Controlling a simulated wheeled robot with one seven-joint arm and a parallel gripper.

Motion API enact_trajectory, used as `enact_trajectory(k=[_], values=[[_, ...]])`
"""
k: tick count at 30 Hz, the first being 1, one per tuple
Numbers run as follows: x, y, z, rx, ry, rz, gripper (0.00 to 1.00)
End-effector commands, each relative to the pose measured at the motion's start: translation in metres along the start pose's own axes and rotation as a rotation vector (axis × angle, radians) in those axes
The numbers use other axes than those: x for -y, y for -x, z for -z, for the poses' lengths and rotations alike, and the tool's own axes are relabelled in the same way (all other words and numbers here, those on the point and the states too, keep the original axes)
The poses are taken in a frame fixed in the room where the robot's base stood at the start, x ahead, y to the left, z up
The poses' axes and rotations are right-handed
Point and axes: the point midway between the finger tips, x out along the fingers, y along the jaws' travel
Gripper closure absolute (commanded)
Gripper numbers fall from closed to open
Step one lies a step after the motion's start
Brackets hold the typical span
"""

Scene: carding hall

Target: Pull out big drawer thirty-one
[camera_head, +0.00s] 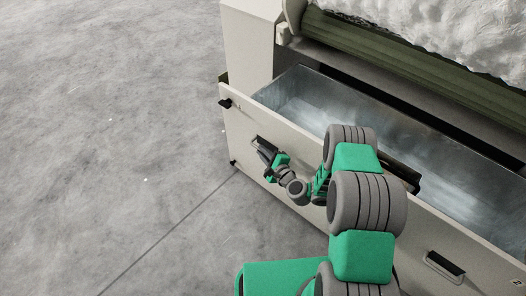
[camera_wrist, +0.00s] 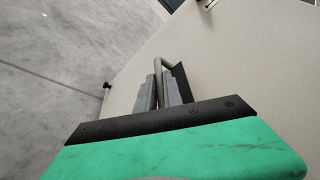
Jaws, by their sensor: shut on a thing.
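The big drawer (camera_head: 310,200) has a pale front panel and stands open below the machine, its bare metal inside (camera_head: 300,100) showing. I cannot read the number thirty-one on it. My gripper (camera_head: 268,153) is at the left handle (camera_head: 259,141) of the panel. In the wrist view my gripper (camera_wrist: 161,92) has its two grey fingers closed around the bar of this handle (camera_wrist: 164,64), with the pale panel behind. My arm hides part of the panel's middle.
A second handle (camera_head: 444,265) sits on the right of the panel. A black knob (camera_head: 225,102) sticks out at its upper left corner. A green roller (camera_head: 400,57) and white fibre (camera_head: 440,25) lie above the drawer. The grey floor (camera_head: 110,130) at left is clear.

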Motion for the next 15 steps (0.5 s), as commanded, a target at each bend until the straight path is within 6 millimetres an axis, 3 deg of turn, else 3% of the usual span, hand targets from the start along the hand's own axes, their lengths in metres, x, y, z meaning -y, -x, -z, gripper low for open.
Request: enact_trajectory(k=[2,3,10,15], values=[[-0.0090,0.0024,0.0015,-0.005,-0.004,-0.015,1.00],[-0.0091,0.0024,0.0015,-0.005,-0.004,-0.015,0.88],[-0.0058,0.0015,0.0013,-0.003,-0.003,-0.010,0.69],[-0.0032,0.0008,0.0011,-0.002,-0.002,-0.005,0.67]])
